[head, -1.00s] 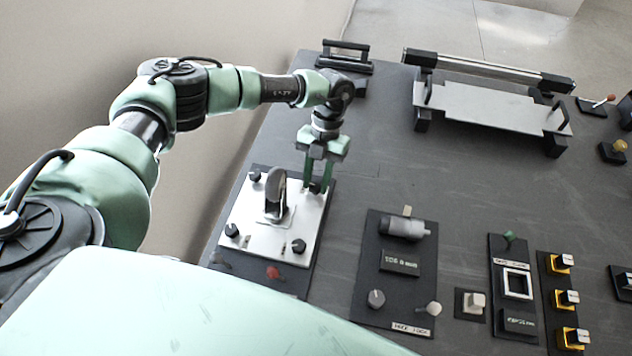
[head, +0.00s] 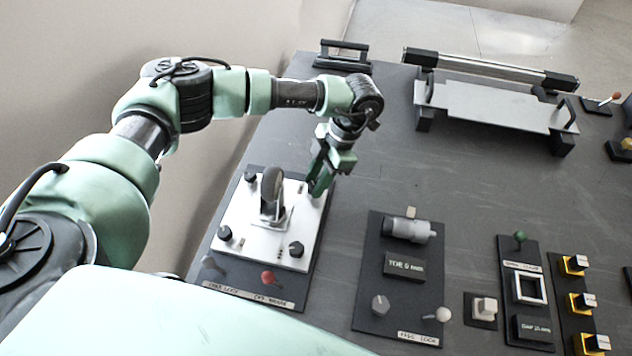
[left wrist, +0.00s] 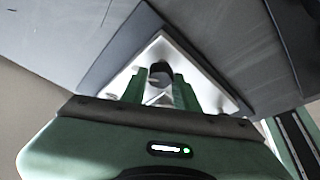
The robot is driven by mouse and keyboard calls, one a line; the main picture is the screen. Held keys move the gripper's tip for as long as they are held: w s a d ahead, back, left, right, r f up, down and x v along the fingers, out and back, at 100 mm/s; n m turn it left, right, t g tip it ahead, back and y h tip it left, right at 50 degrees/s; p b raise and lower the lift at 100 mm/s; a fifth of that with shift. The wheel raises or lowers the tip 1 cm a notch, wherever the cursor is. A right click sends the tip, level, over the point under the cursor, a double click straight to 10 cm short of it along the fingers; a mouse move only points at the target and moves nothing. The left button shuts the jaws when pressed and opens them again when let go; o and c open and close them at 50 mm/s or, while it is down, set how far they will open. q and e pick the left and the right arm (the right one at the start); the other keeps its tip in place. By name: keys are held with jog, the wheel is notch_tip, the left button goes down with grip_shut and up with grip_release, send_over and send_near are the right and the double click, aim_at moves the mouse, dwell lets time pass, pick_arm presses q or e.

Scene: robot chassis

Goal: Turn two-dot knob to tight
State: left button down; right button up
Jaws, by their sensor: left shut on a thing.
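A silver plate (head: 255,240) on a dark base has black knobs near its corners and a grey upright lever (head: 272,190) in the middle. Knobs show at upper left (head: 251,177), lower left (head: 225,233) and lower right (head: 296,249). My left gripper (head: 319,188) points down at the plate's upper right corner, shut on the knob there, which it mostly hides. In the left wrist view that dark knob (left wrist: 160,72) sits between the green fingers. Dot marks on the knobs are too small to tell. My right gripper is not in view.
A red-tipped lever (head: 268,277) stands just in front of the plate. A panel with a grey cylinder (head: 408,229) lies to the right. A raised metal tray (head: 495,106) and a black handle (head: 343,55) are at the back. The bench between plate and tray is clear.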

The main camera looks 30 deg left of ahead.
pick_arm(q)
jog(key=shift+m, duration=0.5)
jog(key=c, duration=1.1)
grip_release()
jog(key=shift+o, duration=0.2)
jog(key=b+v, duration=0.2)
jog(key=v, duration=0.6)
jog(key=shift+s+d+f, duration=0.1)
jog(key=shift+d+f, duration=0.05)
